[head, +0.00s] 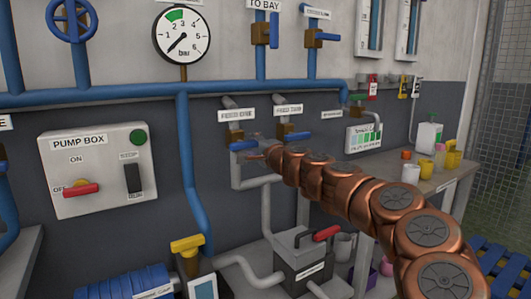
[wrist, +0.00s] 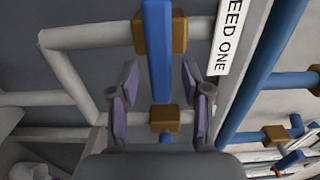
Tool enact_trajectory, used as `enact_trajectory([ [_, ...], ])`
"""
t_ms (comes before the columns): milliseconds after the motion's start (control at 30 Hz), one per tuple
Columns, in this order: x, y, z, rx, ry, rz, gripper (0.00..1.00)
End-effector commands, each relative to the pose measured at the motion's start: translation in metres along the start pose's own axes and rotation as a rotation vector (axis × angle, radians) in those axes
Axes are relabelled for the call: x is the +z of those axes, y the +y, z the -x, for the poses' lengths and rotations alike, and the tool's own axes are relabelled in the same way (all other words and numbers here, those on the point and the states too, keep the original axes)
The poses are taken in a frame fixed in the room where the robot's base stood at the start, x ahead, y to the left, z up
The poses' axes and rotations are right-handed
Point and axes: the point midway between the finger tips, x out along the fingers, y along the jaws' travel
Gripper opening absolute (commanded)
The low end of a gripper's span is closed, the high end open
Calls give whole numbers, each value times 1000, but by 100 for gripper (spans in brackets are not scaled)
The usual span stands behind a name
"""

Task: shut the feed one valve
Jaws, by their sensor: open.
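The feed one valve has a blue lever (head: 243,146) on a brass body below its white FEED ONE label (head: 237,115). In the head view the lever lies crosswise to its vertical grey pipe. The wrist view shows the same blue lever (wrist: 157,60) on its brass body, across the pipe, with the label (wrist: 228,45) beside it. My gripper (wrist: 159,78) is open, one finger on each side of the lever, with visible gaps. In the head view my gripper (head: 260,147) is at the lever's right, partly hidden by my arm.
A second brass valve with a blue lever (head: 298,136) sits close to the right; its body (wrist: 165,118) is low between my fingers in the wrist view. A pump box (head: 97,168) is on the left, with pipes and a pressure gauge (head: 181,35) above.

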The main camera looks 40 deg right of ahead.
Motion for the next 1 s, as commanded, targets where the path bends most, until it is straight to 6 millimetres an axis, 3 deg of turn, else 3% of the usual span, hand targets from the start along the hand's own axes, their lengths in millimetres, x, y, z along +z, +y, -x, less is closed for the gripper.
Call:
enact_trajectory([
  [600, 0, 0, 72, 0, 2, 1, 48],
  [1000, 0, -1, 103, -2, 2, 1, 48],
])
